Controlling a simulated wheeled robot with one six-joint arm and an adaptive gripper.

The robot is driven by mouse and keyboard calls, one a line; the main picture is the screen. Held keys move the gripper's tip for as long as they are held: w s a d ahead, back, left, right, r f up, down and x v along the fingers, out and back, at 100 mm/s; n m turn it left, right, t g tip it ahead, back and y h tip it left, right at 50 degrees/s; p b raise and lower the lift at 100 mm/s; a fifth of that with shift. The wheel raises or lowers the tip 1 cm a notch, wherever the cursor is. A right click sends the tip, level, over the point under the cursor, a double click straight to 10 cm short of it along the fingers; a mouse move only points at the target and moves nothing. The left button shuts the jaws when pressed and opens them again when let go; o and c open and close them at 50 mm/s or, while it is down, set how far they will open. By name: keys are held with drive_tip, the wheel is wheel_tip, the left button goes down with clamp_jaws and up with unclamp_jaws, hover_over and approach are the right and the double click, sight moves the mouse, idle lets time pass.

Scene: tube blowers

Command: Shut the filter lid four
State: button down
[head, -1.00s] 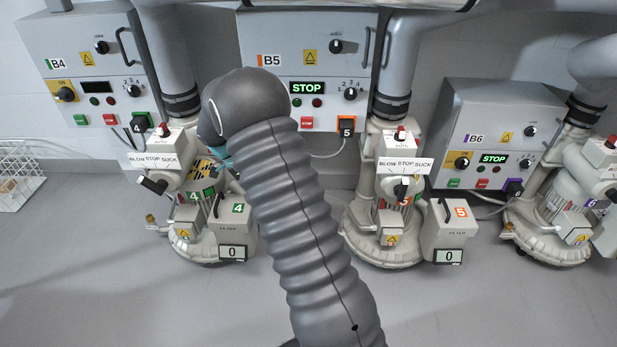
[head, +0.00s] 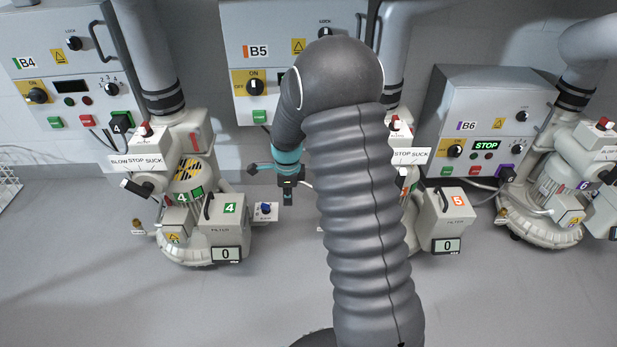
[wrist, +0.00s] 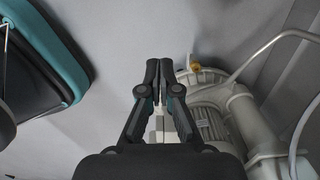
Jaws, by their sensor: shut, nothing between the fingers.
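The filter box four (head: 225,232) is a pale box with a green 4 label, a dark handle and a display reading 0. It stands on the right side of blower four. Its lid (head: 229,208) carries the label and handle; I cannot tell from this angle whether it is fully down. My gripper (head: 287,197) is to the right of the box, apart from it, pointing downward. In the wrist view my gripper (wrist: 159,78) has its two black fingers together with nothing between them.
A small panel with a blue knob (head: 265,210) sticks out right of box four, towards my gripper. Control box B5 (head: 257,70) hangs behind. The wrist view shows a finned blower motor (wrist: 212,125). The floor in front is clear.

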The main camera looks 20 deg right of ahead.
wheel_tip(320, 180, up, 10)
drive_tip(key=d+p, duration=0.1)
drive_tip(key=d, duration=0.1)
drive_tip(key=s+a+r+n+t, duration=0.1)
drive_tip(key=s+r+n, duration=0.5)
drive_tip(key=s, duration=0.4)
drive_tip(key=s+a+r+n+t+p, duration=0.1)
drive_tip(key=s+r+n+t, duration=0.1)
drive_tip(key=s+r+n, duration=0.4)
drive_tip(key=s+a+r+n+t+p, duration=0.1)
drive_tip(key=s+r+n, duration=0.6)
drive_tip(key=s, duration=0.7)
drive_tip(key=shift+a+n+t, duration=0.4)
drive_tip(key=shift+n+t, duration=0.3)
drive_tip(key=shift+n, duration=0.5)
drive_tip(key=shift+s, duration=0.1)
